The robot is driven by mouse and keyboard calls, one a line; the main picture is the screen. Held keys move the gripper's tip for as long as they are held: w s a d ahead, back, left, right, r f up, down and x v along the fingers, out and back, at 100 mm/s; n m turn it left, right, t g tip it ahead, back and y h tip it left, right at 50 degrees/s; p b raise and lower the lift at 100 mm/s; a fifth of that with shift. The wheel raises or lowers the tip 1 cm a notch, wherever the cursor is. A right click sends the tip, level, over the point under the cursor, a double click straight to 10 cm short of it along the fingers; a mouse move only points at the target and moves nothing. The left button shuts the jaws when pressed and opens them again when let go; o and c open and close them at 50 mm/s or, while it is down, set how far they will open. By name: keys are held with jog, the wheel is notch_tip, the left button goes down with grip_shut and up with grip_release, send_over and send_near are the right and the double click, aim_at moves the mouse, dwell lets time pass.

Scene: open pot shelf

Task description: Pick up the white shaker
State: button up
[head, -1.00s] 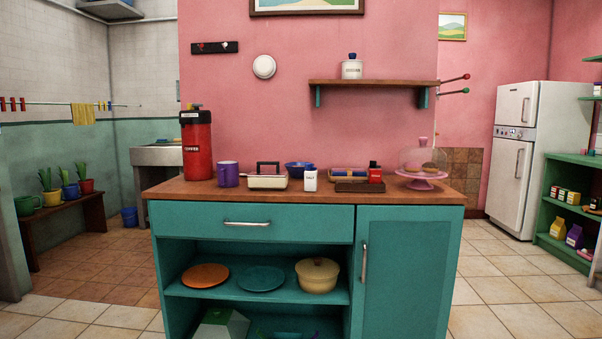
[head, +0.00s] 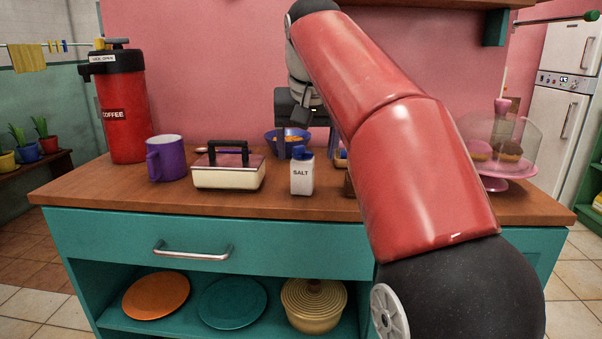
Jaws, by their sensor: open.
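The white shaker (head: 302,176) stands upright near the front edge of the brown countertop (head: 245,206). It has a blue cap and the word SALT on its front. I cannot tell the exact depth gap between fingers and shaker. My red arm hides part of the counter to the right of the shaker.
A cream butter dish (head: 228,172) with a dark handle stands left of the shaker. A purple mug (head: 166,160) and red coffee dispenser (head: 125,115) are farther left. A blue bowl (head: 287,150) is behind. A pink cake stand (head: 507,170) with a clear dome is right.

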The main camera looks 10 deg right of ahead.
aim_at(303, 153)
jog(key=shift+w+a+r, duration=0.1)
jog(key=shift+w+r, duration=0.15)
jog(key=shift+w, duration=0.25)
jog(key=shift+w+a+r, duration=0.1)
jog(key=shift+w+r, duration=0.15)
jog(key=shift+w, duration=0.25)
jog(key=shift+b+x, duration=0.45)
jog(key=shift+x, duration=0.75)
jog(key=w+f, duration=0.1)
jog(key=f, duration=0.1)
jog(key=w+d+f+b, duration=0.1)
jog(key=w+f, duration=0.1)
jog(key=shift+f, duration=0.15)
jog(key=c, duration=1.3)
jog(key=shift+o, duration=0.2)
